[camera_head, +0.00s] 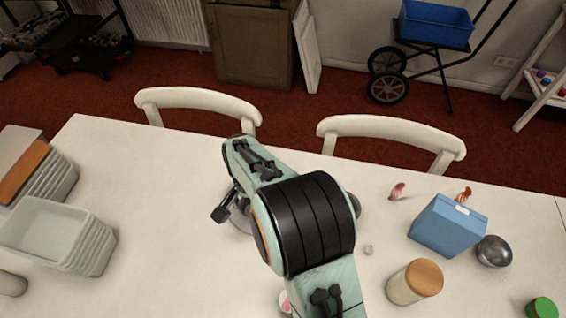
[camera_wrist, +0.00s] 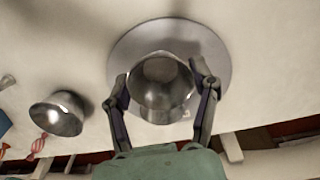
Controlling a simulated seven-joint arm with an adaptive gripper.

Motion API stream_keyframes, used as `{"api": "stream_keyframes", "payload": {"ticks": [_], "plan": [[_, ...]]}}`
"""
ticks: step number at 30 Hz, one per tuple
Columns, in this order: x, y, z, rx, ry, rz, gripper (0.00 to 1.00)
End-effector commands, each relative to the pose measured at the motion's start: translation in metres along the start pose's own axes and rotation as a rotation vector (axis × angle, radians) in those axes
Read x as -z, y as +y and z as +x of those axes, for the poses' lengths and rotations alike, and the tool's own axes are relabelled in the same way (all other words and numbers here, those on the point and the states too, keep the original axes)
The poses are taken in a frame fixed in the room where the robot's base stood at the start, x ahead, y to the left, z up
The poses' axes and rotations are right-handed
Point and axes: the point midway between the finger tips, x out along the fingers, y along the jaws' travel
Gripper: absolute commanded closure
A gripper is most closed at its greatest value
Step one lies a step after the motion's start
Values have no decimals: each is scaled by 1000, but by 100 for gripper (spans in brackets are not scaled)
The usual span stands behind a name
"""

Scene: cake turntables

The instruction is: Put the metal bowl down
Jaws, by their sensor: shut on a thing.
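The metal bowl (camera_wrist: 160,82) is between the two fingers of my gripper (camera_wrist: 158,72) in the wrist view. My gripper is shut on it. The bowl is over a round grey disc (camera_wrist: 125,48), which looks like a turntable plate; I cannot tell whether the bowl touches it. In the head view my gripper (camera_head: 229,206) is largely behind my arm, and the held bowl is hidden. Part of the grey disc (camera_head: 238,223) shows beside it. A second metal bowl (camera_wrist: 58,114) stands apart on the table, left in the wrist view.
On the white table (camera_head: 150,160), a blue box (camera_head: 447,226), another metal bowl (camera_head: 494,251), a wooden-lidded jar (camera_head: 415,282) and wrapped candy (camera_head: 397,191) are at right. Stacked grey trays (camera_head: 58,235) are at left. Two white chairs (camera_head: 390,130) line the far edge.

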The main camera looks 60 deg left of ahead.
Motion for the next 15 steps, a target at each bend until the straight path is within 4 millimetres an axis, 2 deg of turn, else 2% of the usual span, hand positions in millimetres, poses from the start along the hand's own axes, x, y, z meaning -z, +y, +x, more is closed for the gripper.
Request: {"api": "stream_keyframes", "payload": {"ticks": [3, 9, 15], "plan": [[12, -8, 18, 0, 0, 0, 76], [23, -15, 33, -1, 0, 0, 76], [22, -14, 60, 1, 0, 0, 76]]}}
